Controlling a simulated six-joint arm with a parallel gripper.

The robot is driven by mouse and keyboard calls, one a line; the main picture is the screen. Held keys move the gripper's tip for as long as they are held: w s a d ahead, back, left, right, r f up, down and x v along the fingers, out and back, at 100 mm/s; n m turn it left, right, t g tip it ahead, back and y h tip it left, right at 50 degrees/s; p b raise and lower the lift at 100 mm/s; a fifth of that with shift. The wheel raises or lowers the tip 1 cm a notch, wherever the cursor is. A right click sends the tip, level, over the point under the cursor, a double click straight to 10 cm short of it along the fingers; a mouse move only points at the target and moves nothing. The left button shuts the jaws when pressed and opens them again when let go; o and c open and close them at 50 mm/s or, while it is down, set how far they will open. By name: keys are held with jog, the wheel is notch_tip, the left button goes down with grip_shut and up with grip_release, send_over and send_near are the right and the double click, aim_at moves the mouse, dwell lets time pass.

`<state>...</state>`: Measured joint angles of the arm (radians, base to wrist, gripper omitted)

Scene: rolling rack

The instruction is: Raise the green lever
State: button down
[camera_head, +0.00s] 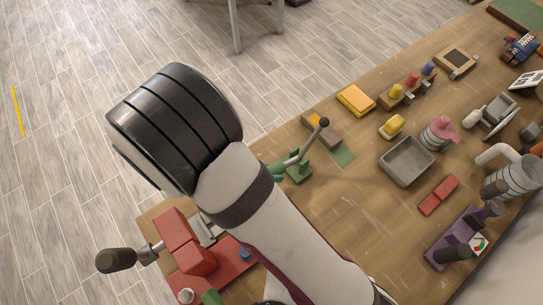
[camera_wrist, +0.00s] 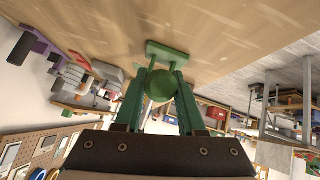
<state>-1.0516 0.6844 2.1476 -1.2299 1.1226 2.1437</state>
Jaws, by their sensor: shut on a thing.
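The green lever shows in the head view as a green base (camera_head: 299,168) on the wooden bench, just right of my arm. My arm hides the near part of the lever. In the wrist view, the round green end of the lever (camera_wrist: 160,85) sits between the fingers of my gripper (camera_wrist: 159,80), with its green plate (camera_wrist: 168,53) behind. My gripper is shut on the lever.
A red fixture (camera_head: 188,245) with a dark-handled rod stands left of my arm. Right of the lever are a grey tray (camera_head: 407,161), a yellow block (camera_head: 356,99) and a purple fixture (camera_head: 455,238).

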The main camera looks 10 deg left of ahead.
jog(key=shift+a+f+t+h, duration=0.15)
jog(key=shift+f+t+h, duration=0.25)
jog(key=shift+f+h, duration=0.15)
jog(key=c, duration=0.5)
grip_release()
jog(key=shift+s, duration=0.1)
notch_tip(320, 180, up, 4)
jog(key=shift+r, duration=0.1)
jog(key=d+r, duration=0.6)
jog(key=d, duration=0.5)
jog(key=shift+d+r, duration=0.4)
